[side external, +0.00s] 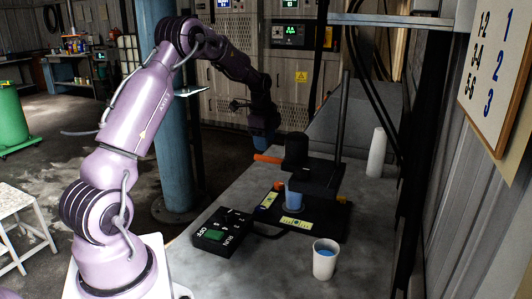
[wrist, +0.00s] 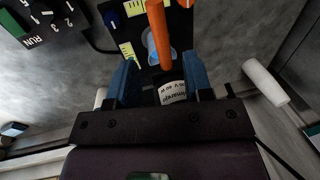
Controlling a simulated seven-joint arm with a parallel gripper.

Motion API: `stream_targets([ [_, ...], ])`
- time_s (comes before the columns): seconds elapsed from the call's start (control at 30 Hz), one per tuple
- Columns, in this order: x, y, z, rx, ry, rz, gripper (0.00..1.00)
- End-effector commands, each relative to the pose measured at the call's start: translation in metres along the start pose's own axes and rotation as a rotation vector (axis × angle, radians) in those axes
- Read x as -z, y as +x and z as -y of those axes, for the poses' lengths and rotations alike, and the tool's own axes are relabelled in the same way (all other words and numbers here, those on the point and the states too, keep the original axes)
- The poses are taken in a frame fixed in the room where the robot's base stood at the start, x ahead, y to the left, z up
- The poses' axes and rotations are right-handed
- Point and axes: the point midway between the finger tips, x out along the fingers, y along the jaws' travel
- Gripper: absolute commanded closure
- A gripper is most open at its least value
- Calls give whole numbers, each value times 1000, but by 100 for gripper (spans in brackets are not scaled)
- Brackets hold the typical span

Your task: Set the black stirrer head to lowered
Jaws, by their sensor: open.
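The black stirrer head (side external: 297,151) sits on a dark bracket on an upright post (side external: 344,115), above a blue beaker (side external: 294,197) on the black base. An orange handle (side external: 268,158) sticks out from the head to the left. My gripper (side external: 264,148), with blue fingers, is just above and left of the handle. In the wrist view, my gripper (wrist: 160,66) is open. The orange handle (wrist: 157,25) extends between and beyond the fingertips, with a white printed label (wrist: 172,92) below it. No clear contact shows. The stirrer's lower end is hidden.
A black control box (side external: 222,232) with a green switch sits left of the base. A white cup (side external: 325,258) with blue contents is in front, and a white cylinder (side external: 376,153) stands behind at right.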

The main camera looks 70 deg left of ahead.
Motion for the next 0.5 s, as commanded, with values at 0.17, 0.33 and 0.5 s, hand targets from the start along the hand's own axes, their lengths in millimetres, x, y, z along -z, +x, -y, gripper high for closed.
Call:
stream_targets([
  [0.17, 0, -38, 0, 3, 0, 0, 54],
  [0.33, 0, -59, 0, 0, 0, 0, 54],
  [0.5, 0, -66, -1, -2, 0, 1, 54],
])
